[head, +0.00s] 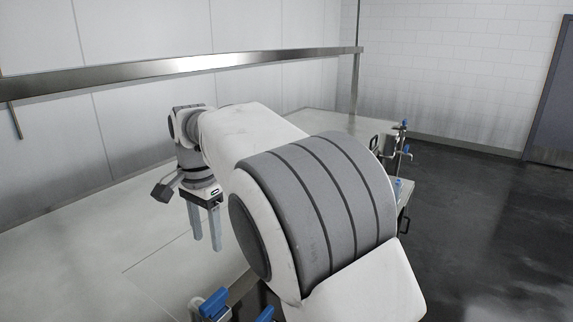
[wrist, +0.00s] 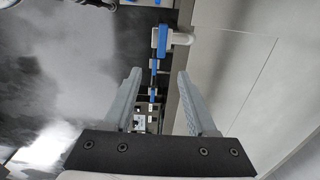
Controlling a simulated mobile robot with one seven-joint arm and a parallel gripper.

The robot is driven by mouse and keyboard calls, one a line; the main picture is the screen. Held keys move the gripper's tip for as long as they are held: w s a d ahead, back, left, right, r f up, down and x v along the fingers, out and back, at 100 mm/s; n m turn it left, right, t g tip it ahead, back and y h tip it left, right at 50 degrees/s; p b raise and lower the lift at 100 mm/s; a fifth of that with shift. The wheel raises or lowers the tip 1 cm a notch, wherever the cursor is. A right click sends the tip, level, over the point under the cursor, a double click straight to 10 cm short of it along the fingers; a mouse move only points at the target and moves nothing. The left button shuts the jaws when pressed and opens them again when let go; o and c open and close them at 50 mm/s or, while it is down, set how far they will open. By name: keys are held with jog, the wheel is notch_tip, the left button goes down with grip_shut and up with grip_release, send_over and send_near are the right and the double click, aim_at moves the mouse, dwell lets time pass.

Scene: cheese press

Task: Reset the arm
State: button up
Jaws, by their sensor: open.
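My gripper (head: 205,228) hangs at the end of my arm over the pale worktop (head: 90,262), left of centre in the head view. Its two fingers point down, stand apart and hold nothing. The wrist view also shows my gripper (wrist: 158,95), with a wide gap between its grey fingers. Through the gap I see the edge of the worktop, the dark floor and blue-handled fittings (wrist: 160,45). My own arm covers the middle of the head view and hides much of what lies behind it.
Blue-handled valves (head: 404,150) stick out at the worktop's far right edge. Another blue handle (head: 213,303) shows at the bottom. A steel rail (head: 180,66) runs along the white wall panels. Dark wet-looking floor (head: 480,210) lies open at the right, with a grey door (head: 553,110) beyond.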

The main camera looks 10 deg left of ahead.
jog(key=s+d+r+n+t+y, duration=0.15)
jog(key=d+r, duration=0.25)
jog(key=d, duration=0.7)
jog(key=s+d+r+n+t, duration=0.1)
jog(key=s+d+r, duration=0.2)
jog(key=d, duration=0.7)
jog(key=s+d+f+n+t+h, duration=0.1)
jog(key=s+d+f, duration=0.1)
jog(key=s+d, duration=0.5)
jog(key=s+d+f+n+t, duration=0.2)
jog(key=s+d, duration=0.5)
jog(key=s, duration=0.1)
jog(key=shift+d+f+h, duration=0.35)
jog(key=shift+d+f, duration=0.05)
